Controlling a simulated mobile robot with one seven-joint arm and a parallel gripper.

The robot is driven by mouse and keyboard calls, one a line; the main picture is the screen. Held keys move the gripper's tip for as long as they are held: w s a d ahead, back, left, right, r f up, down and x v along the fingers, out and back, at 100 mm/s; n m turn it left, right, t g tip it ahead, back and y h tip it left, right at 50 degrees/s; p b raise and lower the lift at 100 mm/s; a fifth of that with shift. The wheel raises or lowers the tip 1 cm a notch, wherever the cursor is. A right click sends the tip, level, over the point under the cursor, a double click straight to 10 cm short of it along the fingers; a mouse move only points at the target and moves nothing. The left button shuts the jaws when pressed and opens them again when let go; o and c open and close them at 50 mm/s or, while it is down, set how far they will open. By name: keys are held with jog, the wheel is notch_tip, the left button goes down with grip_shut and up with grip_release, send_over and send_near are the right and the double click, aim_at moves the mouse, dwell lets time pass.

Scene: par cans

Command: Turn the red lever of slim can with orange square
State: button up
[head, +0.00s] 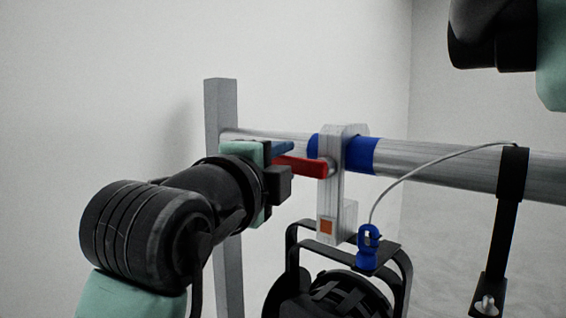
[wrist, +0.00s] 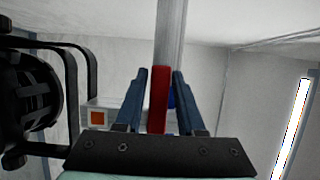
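The red lever (head: 305,168) sticks out to the left from the grey clamp (head: 335,190) on the horizontal pipe. The clamp carries an orange square (head: 327,226), which also shows in the wrist view (wrist: 97,118). The black can (head: 335,295) hangs below in its yoke, partly cut off by the frame. My gripper (head: 284,152) is at the lever's free end, left of the clamp. In the wrist view its blue fingers (wrist: 159,100) stand on both sides of the red lever (wrist: 159,95), with narrow gaps showing. The contact near the finger bases is hard to tell.
The pipe (head: 430,178) runs right from a grey upright post (head: 222,180). A blue band (head: 362,155) wraps it. A grey cable (head: 440,160) arcs from a blue clip (head: 368,245) to a black strap (head: 512,180) at the right. The wall behind is plain.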

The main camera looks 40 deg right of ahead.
grip_shut()
dwell(1.1)
